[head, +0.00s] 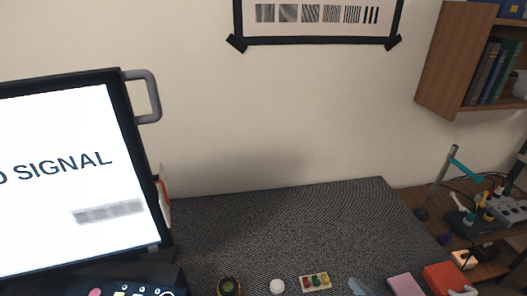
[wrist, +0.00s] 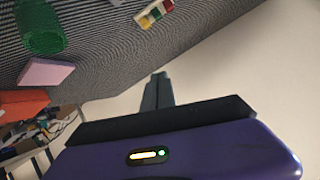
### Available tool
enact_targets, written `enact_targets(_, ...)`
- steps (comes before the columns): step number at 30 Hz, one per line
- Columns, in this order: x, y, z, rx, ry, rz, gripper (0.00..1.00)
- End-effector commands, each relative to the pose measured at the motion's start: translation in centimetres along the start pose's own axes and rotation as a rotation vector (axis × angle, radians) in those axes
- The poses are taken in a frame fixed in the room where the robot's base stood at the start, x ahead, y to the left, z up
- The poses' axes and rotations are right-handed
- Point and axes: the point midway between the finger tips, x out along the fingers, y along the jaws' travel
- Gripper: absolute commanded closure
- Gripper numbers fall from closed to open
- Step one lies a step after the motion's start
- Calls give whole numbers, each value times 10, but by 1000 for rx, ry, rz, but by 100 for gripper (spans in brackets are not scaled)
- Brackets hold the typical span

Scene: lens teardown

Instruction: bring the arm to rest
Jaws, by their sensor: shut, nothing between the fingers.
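My gripper (wrist: 157,90) shows in the wrist view, its dark fingers together and empty, pointing up the picture from the dark and purple wrist body. The fingers stand in front of the pale wall and the edge of the grey mat, touching nothing that I can see. The gripper and arm do not show in the head view. The grey textured mat (head: 290,235) lies on the bench in the head view and also shows in the wrist view (wrist: 115,60).
A monitor (head: 70,180) stands at the left. Along the mat's near edge are a round dark item (head: 229,286), a white cap (head: 277,286), a tray of coloured pieces (head: 315,282), a pink block (head: 405,285) and a red box (head: 447,277). A shelf (head: 450,60) hangs right.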

Motion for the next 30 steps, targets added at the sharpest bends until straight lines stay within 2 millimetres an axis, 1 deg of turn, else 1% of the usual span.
enact_targets(1,-13,6,7,-17,42,31,100)
enact_targets(5,-52,11,12,-69,163,94,100)
enact_targets(10,-114,4,24,-146,298,137,100)
enact_targets(14,-164,-10,34,-199,375,143,100)
enact_targets(18,-215,-29,44,-247,432,134,100)
enact_targets(24,-282,-56,61,-298,452,110,100)
enact_targets(27,-307,-66,73,-312,424,104,100)
enact_targets(30,-323,-70,90,-314,370,104,100)
